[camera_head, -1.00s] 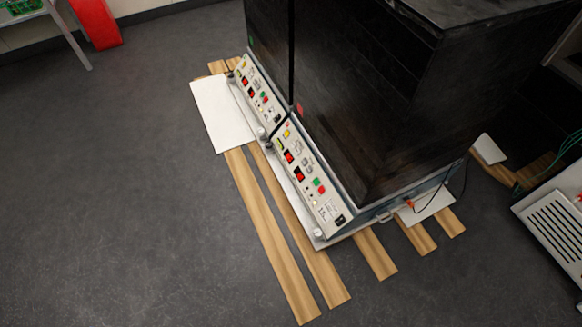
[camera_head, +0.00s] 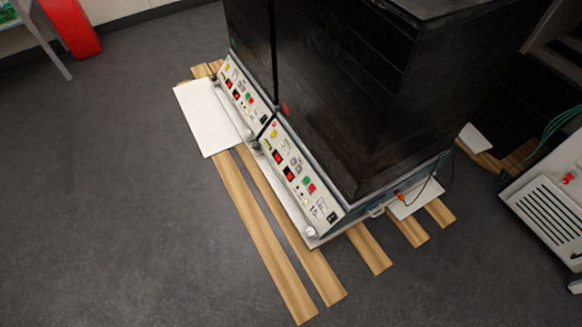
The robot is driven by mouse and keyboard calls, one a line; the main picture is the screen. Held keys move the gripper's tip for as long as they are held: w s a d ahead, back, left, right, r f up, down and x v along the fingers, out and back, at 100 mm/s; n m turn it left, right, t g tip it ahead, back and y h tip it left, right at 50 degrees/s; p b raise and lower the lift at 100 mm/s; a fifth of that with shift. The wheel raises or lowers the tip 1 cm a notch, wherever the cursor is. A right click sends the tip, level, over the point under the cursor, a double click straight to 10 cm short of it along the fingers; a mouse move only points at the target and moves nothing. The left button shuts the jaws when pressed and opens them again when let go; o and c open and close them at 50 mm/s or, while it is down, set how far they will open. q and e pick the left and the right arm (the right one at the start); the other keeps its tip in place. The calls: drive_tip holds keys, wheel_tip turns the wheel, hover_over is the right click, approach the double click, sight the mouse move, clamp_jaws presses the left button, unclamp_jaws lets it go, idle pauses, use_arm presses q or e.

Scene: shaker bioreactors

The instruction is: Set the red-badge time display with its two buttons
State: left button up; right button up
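Two black shaker bioreactors stand side by side. The nearer one (camera_head: 350,110) has a small red badge (camera_head: 285,108) on its dark front. The farther one has a small green badge (camera_head: 233,42). Below the red badge, a pale sloped control panel (camera_head: 298,166) carries two red displays, the upper display (camera_head: 278,156) and the lower display (camera_head: 290,174). A green button (camera_head: 306,181) and a red button (camera_head: 312,188) sit lower down the panel. Digits and the small buttons beside the displays are too small to read. Neither gripper is in view.
The farther unit has a similar panel (camera_head: 240,88). Wooden planks (camera_head: 262,240) and a white board (camera_head: 207,118) lie on the floor around the base. A white slotted device (camera_head: 545,215) stands at the right. The grey floor (camera_head: 110,190) at left is clear.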

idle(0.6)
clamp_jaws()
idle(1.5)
